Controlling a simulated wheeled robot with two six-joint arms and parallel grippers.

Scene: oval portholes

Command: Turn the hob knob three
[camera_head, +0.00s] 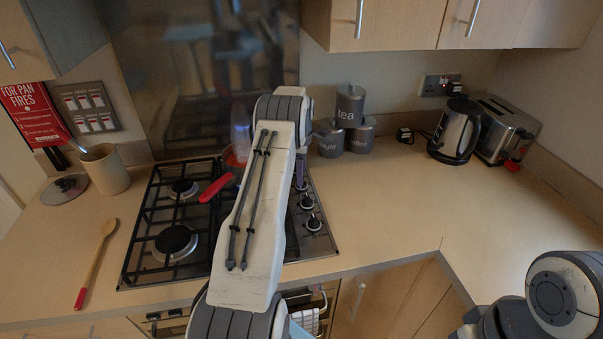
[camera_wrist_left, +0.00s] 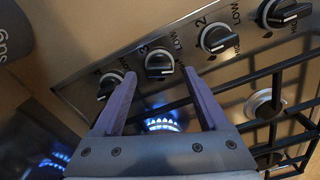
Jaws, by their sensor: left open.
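Hob knob three (camera_wrist_left: 158,62) is a black and silver dial beside a printed "3" and "LOW" in the left wrist view. My left gripper (camera_wrist_left: 159,74) is open, with one purple finger on each side of that knob in the picture. I cannot tell whether the fingers touch it. In the head view my left arm covers much of the hob's right side, and only a bit of the purple gripper (camera_head: 300,168) shows. My right arm shows at the lower right, its gripper out of view.
Knob four (camera_wrist_left: 108,85) is close by the left finger; knob two (camera_wrist_left: 215,38) is to the right. Blue flame (camera_wrist_left: 161,124) shows between the fingers. A red-handled pan (camera_head: 216,187) is on the hob. Canisters (camera_head: 349,107) stand behind; the right worktop is clear in front.

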